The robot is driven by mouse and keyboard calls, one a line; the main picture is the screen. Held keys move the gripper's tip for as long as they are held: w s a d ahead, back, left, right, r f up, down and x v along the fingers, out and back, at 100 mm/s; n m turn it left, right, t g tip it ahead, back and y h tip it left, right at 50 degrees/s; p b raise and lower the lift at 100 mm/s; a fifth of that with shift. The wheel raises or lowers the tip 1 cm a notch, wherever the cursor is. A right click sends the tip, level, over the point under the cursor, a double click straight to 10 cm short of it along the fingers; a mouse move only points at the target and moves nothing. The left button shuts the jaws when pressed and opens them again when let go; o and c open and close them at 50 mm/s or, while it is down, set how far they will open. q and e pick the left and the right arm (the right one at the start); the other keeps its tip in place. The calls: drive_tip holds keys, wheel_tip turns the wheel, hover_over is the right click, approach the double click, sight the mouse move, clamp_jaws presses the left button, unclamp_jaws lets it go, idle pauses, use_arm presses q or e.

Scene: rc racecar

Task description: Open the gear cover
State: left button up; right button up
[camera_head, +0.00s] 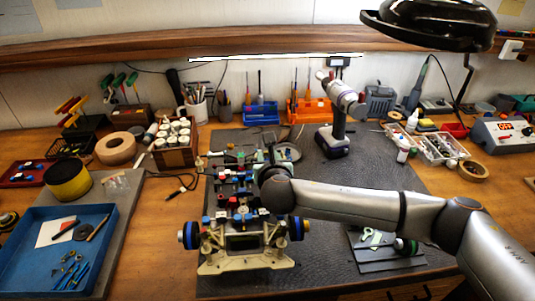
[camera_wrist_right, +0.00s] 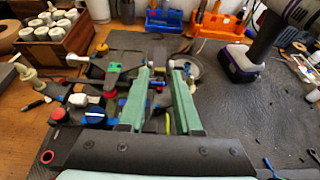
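The RC racecar chassis (camera_head: 243,240) sits on the dark mat, with its cream end towards me and blue and orange parts at its sides. Its rear part, with red, blue and dark parts, extends away from me. My right gripper (camera_head: 272,157) is over the far right part of the car. In the right wrist view, its two green fingers (camera_wrist_right: 161,72) are apart, with car parts below and between them. I cannot clearly pick out the gear cover; the gripper and arm hide part of that area. My left gripper is not in view.
A cordless drill (camera_head: 335,120) stands behind my right arm. A blue tray (camera_head: 60,270) with tools lies at the left, and a wooden box of small jars (camera_head: 173,142) stands at the back left. The mat right of the drill is mostly clear.

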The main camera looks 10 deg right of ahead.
drive_tip(key=shift+w+f, duration=0.25)
drive_tip(key=shift+w, duration=0.45)
clamp_jaws()
